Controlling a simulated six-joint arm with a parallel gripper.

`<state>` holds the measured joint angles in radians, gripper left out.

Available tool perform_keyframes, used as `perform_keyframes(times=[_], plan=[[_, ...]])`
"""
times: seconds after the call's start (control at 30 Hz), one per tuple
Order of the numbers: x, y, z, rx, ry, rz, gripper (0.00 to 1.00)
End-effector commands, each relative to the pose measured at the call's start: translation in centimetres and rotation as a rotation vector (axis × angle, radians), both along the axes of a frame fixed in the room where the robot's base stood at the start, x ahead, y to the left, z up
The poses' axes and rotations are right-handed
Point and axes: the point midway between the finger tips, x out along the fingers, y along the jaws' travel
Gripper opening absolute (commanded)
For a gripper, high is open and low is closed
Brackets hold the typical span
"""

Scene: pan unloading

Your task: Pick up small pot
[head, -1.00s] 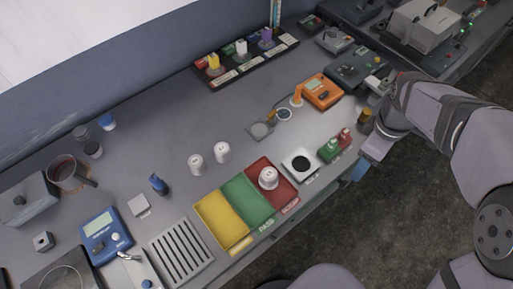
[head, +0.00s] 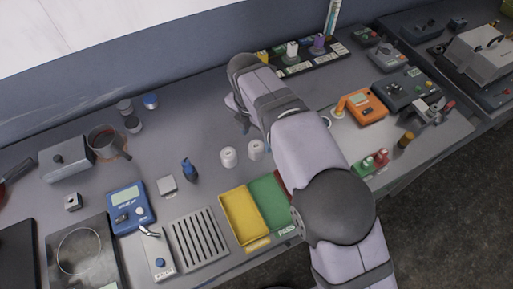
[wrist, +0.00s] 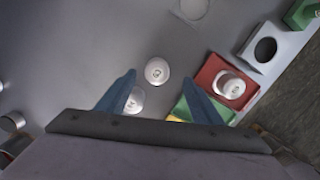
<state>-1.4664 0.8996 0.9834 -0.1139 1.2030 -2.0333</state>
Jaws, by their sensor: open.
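Two small white pots, a left one (head: 228,157) and a right one (head: 256,149), stand upright side by side on the grey bench. In the wrist view, one white pot (wrist: 157,70) appears between the fingertips and another (wrist: 133,103) is partly covered by the left finger. A third white pot (wrist: 230,86) sits on the red tray (wrist: 211,66); my arm hides it in the head view. My gripper (wrist: 159,74) is open, empty and pointing down, with blue fingers. In the head view it is mostly hidden behind my wrist, beyond the pots.
Yellow (head: 242,214) and green (head: 266,192) trays lie in front of the pots. A blue bottle (head: 189,168) stands left of them. A saucepan (head: 106,142) and blue meter (head: 130,208) are farther left. The bench between pots and wall is mostly clear.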

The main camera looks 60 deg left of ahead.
Motion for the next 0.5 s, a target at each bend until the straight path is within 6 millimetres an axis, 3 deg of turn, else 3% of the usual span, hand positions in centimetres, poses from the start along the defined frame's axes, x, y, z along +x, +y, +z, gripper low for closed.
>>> perform_keyframes(times=[0.5], plan=[[0.1,0.2,-2.9,-0.005,0.000,-0.003,0.60]])
